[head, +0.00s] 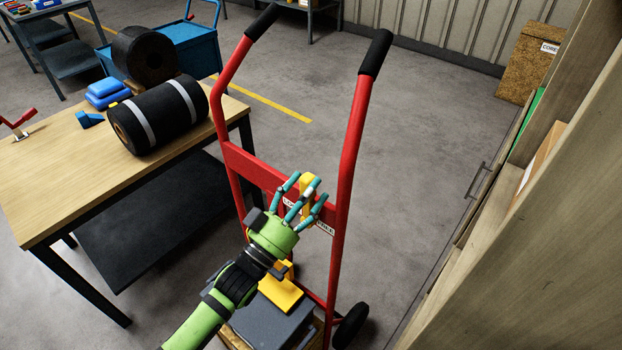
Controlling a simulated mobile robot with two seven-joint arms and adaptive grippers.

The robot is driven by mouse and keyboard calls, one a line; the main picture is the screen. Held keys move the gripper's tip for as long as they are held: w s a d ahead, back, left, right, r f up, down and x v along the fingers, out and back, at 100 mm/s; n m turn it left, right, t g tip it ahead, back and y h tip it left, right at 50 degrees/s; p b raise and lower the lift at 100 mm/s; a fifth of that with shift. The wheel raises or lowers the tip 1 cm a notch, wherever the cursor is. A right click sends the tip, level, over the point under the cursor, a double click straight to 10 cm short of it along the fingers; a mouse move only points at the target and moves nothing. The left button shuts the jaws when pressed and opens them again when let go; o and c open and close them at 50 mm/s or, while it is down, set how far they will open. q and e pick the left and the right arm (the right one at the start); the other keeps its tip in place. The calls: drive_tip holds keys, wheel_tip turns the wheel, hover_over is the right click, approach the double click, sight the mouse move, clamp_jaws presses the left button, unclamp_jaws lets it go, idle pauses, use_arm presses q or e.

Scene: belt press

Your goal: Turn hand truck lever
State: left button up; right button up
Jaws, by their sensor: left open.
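A red hand truck (353,130) with black grips stands upright in the middle of the head view. A yellow lever (307,183) shows near its crossbar, between and behind my gripper's fingers. White labels on the crossbar are partly covered by the fingers. My left gripper (306,196), green with teal fingers, is open at the lever. I cannot tell whether the fingers touch it. A yellow part (283,295) shows lower down, partly behind my wrist. My right gripper is not in view.
A wooden-topped table (50,190) with black rolls (160,115) stands left of the truck. A grey box (270,325) sits low at the truck's base. Wooden shelving (510,240) closes off the right side. Floor behind the truck is clear.

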use_arm(q)
drive_tip(key=shift+w+d+r, duration=0.2)
drive_tip(key=shift+w+d, duration=0.15)
drive_tip(key=shift+w, duration=0.1)
clamp_jaws()
